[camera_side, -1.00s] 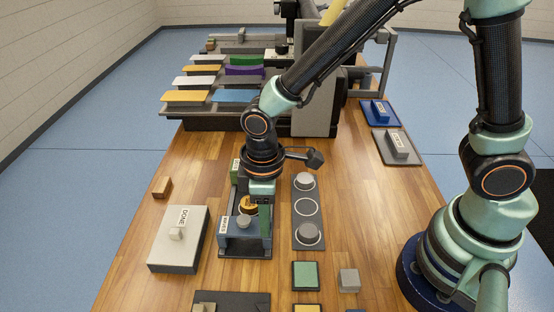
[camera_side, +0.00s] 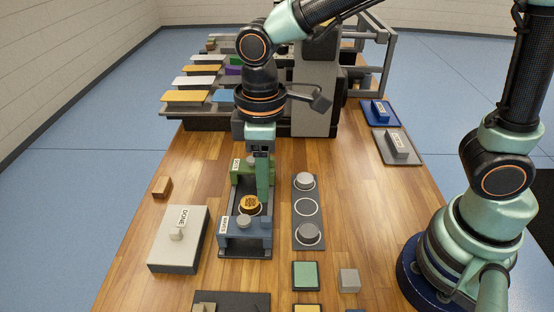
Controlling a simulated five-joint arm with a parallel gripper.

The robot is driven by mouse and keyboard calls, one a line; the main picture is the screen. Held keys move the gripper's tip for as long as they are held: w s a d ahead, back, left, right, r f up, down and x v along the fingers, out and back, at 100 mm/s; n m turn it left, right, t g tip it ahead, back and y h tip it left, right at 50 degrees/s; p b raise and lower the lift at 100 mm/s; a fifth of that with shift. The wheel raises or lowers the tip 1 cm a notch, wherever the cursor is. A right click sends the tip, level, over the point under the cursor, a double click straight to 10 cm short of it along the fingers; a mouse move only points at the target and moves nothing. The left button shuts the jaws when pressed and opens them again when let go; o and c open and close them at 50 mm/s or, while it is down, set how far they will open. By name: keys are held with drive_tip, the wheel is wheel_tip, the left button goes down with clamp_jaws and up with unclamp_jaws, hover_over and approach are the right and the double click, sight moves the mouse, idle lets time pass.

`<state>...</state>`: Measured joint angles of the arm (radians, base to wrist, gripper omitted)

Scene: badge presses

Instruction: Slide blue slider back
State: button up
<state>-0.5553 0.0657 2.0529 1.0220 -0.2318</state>
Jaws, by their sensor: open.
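The blue slider (camera_side: 258,236) is a block with a grey knob (camera_side: 243,222) and a white label, at the near end of a dark press track. A green slider (camera_side: 240,172) stands at the track's far end. A round orange badge piece (camera_side: 250,204) lies between the two sliders. My gripper (camera_side: 261,190) is open and points down, above the track beside the badge piece and in front of the green slider. It is apart from the blue slider's knob. One finger shows clearly; the other is mostly hidden.
A dark plate (camera_side: 320,235) with two grey discs and an empty ring lies right of the track. A white DONE box (camera_side: 165,252) with a knob stands left. Green pad (camera_side: 305,275) and grey cube (camera_side: 349,280) sit near the front. Racks with coloured bars (camera_side: 187,97) stand behind.

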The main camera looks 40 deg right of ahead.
drive_tip(key=shift+r, duration=1)
wheel_tip(320, 180, up, 7)
idle(0.4)
drive_tip(key=s+d+m+t, duration=0.1)
drive_tip(key=d+m+t, duration=0.4)
drive_tip(key=d, duration=1.3)
drive_tip(key=m, duration=0.4)
drive_tip(key=shift+s+d+f+t, duration=0.2)
drive_tip(key=shift+d+f+t, duration=0.1)
drive_tip(key=shift+f, duration=0.1)
